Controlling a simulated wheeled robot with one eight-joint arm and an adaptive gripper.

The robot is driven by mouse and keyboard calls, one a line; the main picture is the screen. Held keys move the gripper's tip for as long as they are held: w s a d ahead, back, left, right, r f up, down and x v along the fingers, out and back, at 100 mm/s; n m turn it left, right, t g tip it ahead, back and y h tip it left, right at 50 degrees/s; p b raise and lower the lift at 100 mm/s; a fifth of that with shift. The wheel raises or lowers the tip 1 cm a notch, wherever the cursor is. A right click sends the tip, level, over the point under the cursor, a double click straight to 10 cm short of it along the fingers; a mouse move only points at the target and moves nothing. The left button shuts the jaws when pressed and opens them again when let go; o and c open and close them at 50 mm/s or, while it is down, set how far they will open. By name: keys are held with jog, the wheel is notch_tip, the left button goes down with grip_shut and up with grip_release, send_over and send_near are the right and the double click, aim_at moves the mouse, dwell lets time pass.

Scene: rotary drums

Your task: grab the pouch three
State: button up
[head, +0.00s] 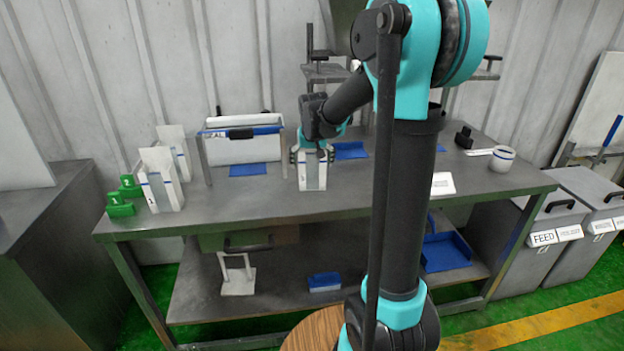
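A white pouch (312,177) with a grey-blue middle panel stands upright on the metal workbench (250,192). My gripper (312,153) points down over its top, with one finger at each side of the upper edge. At this size I cannot tell whether the fingers press on the pouch or only straddle it. The pouch appears to rest on the bench. No number can be read on it. Two similar white pouches, a near one (160,188) and a far one (175,148), stand at the left end beside green numbered blocks (121,206).
A white bin in a frame (242,148) stands left of my gripper, with a blue mat (248,170) before it. A second blue mat (350,150) lies behind right. A white card (443,184) and a cup (502,159) are on the right. The front bench strip is clear.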

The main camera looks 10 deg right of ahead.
jog(key=shift+s, duration=0.1)
jog(key=c, duration=1)
